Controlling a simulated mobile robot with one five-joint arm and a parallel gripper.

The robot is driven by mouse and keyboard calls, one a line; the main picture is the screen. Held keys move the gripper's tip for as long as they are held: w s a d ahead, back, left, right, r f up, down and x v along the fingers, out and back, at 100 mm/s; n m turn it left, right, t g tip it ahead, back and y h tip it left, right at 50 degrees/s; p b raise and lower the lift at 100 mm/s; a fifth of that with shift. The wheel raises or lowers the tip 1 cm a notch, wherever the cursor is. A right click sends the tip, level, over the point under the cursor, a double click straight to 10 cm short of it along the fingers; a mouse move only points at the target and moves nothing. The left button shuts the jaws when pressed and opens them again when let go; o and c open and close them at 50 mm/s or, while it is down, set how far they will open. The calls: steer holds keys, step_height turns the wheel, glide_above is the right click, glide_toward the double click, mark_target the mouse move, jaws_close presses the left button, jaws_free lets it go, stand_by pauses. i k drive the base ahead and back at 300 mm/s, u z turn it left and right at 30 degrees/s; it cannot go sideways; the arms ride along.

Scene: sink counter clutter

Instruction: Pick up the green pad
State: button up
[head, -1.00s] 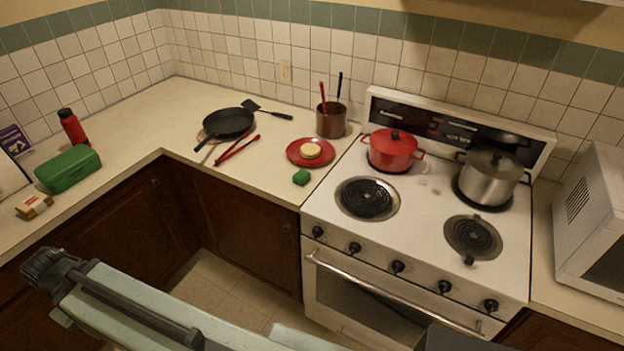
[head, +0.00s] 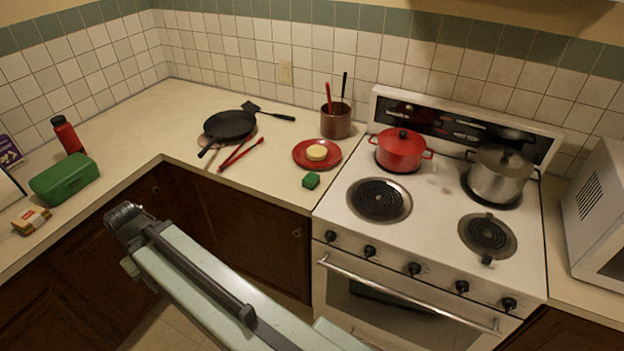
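The green pad (head: 311,181) is a small green block on the counter. It lies near the counter's front edge, just in front of the red plate (head: 331,160) and left of the stove. My gripper (head: 124,216) is at the far end of my pale green arm, in the lower left of the head view. It is in front of the lower cabinets, well to the left of the pad and apart from it. The fingers are small and dark, and I cannot make out whether they are open or shut.
A round yellow item (head: 317,152) sits on the plate. Red tongs (head: 241,154) and a black pan (head: 229,125) lie to the left. A brown utensil pot (head: 336,122) stands behind. The stove (head: 435,215) carries a red pot (head: 401,149) and a steel pot (head: 498,175).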

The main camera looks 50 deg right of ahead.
mark_target(310, 181)
steer(key=u, duration=0.05)
steer(key=i, duration=1.4)
